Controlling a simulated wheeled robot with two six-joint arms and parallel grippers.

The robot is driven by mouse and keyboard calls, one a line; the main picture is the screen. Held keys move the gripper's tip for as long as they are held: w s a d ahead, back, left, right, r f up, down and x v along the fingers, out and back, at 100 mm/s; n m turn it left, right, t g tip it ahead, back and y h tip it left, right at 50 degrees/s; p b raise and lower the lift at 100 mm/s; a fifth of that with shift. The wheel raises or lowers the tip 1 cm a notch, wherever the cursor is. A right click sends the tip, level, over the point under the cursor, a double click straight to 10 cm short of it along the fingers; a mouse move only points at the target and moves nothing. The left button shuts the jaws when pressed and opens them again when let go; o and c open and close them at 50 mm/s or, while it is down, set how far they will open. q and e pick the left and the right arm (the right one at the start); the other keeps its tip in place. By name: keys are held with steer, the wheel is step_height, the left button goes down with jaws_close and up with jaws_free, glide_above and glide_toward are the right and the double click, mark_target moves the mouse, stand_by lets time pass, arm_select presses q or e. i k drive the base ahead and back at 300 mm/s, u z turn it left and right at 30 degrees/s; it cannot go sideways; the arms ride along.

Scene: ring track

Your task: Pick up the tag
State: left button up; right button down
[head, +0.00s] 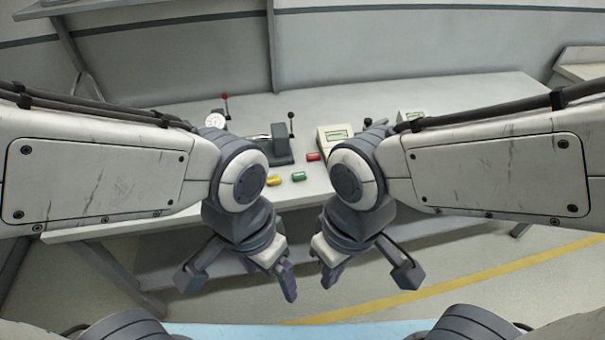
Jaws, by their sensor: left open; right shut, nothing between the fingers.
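Three small coloured pieces lie on the grey bench: a yellow one (273,181), a green one (299,177) and a red one (313,157). They may be tags, but I cannot tell which is the task's tag. My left gripper (286,278) points down in front of the bench, open and touching none of them. My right gripper (330,272) hangs beside it, shut and empty. Both are nearer to me than the pieces. My arms hide parts of the bench on either side.
A dark grey device with levers (284,152) stands on the bench (440,108), behind the yellow piece. A beige box with a small screen (336,136) stands to its right. A white dial (215,119) is at the left.

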mark_target(301, 176)
steer(key=u, duration=0.3)
steer(key=k, duration=0.35)
steer(key=z, duration=1.1)
steer(key=i, duration=0.95)
steer(key=u, duration=0.15)
